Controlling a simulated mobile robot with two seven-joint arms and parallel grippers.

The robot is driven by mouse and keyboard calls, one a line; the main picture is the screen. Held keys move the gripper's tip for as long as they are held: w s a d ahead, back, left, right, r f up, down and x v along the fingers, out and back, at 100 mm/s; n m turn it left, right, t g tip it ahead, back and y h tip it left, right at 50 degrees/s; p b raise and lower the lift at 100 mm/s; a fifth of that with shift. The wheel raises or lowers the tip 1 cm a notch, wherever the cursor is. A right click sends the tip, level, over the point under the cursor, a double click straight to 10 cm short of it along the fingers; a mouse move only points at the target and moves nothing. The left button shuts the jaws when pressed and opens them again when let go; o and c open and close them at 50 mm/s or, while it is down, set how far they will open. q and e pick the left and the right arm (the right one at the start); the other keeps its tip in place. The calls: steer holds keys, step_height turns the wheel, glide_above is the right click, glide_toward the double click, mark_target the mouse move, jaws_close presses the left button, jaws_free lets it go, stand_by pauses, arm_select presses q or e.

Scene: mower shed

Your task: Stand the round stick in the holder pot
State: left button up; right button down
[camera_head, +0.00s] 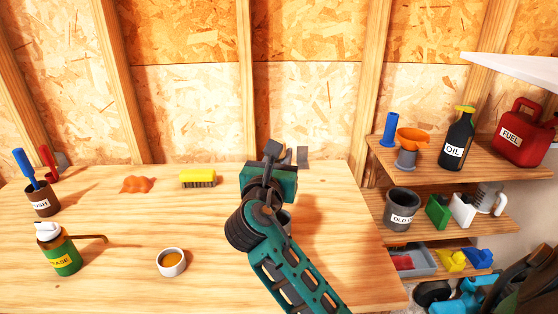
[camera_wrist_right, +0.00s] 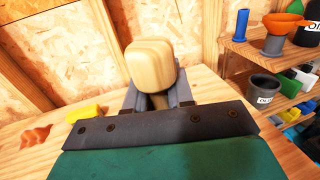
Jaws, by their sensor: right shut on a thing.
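My right gripper (camera_head: 275,152) is raised over the table's right part, its jaws shut on a pale wooden piece. In the right wrist view this piece (camera_wrist_right: 152,65), which I take for the round stick, shows a blunt, rounded end above the grey fingers (camera_wrist_right: 157,98). A narrower part runs down between them. In the head view the gripper hides most or all of it. A brown pot (camera_head: 42,203), perhaps the holder pot, stands at the table's left with a blue-handled and a red-handled tool in it. A greyish thing behind my right arm is mostly hidden. My left gripper is not in view.
On the table (camera_head: 120,285) are a green-labelled bottle (camera_head: 65,258), a small white bowl (camera_head: 171,262), an orange rag (camera_head: 136,184) and a yellow brush (camera_head: 198,178). Shelves at right hold a grey pot (camera_head: 401,216), an oil bottle (camera_head: 457,140) and a red fuel can (camera_head: 520,135).

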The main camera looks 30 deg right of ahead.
step_height(320, 180, down, 8)
steer(key=b, duration=0.2)
steer(key=shift+r+b, duration=0.2)
steer(key=shift+b, duration=0.2)
stand_by(0.4)
steer(key=c, duration=0.9)
jaws_free()
